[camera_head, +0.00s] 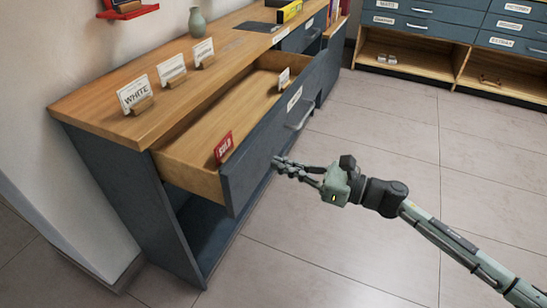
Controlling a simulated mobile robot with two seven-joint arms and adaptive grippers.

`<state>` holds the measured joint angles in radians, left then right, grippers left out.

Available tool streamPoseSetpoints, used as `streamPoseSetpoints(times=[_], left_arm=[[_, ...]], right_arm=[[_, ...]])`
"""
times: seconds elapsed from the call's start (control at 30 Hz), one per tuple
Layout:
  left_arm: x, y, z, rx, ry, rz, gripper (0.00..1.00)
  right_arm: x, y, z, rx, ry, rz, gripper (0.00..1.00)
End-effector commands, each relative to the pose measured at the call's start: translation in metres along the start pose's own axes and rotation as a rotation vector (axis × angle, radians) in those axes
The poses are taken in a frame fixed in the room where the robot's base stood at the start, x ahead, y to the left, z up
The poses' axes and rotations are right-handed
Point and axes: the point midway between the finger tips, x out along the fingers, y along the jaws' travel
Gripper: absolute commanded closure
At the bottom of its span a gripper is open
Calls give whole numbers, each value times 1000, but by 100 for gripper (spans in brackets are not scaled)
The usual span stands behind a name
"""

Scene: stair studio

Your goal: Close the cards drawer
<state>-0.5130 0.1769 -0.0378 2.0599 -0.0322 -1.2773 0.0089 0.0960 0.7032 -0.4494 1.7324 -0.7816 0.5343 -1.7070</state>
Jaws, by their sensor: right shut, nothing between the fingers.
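An open drawer (275,145) with a blue-grey front and light wood inside sticks out of the wood-topped cabinet (95,103). Its front has a bar handle (300,116) and a white label (294,98), too small to read, so I cannot tell if it says cards. A red "SOLD" card (223,147) and a white card (284,78) stand in the drawer. My right gripper (277,163) is shut and empty, with its fingertips at the drawer front, below and left of the handle. I cannot tell if they touch it. My left gripper is not in view.
White cards in wooden holders, one reading "WHITE" (135,93), and a green vase (197,22) stand on the cabinet top. A second drawer unit (430,28) with open shelves stands at the back right. The tiled floor (380,115) between is clear.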

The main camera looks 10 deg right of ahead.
Motion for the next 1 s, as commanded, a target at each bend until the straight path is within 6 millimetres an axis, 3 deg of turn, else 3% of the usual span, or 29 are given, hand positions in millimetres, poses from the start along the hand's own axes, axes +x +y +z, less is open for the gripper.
streamPoseSetpoints(times=[0.2, 0.77, 0.93, 1.0], left_arm=[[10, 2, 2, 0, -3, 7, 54], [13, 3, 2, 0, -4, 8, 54], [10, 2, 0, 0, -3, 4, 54], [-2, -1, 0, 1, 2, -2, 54]], right_arm=[[21, 0, 1, 1, 0, 0, 100], [30, 0, 0, 0, -1, 0, 100], [52, 0, -1, 0, -3, 1, 100], [66, 0, 0, -1, -4, 1, 100]])
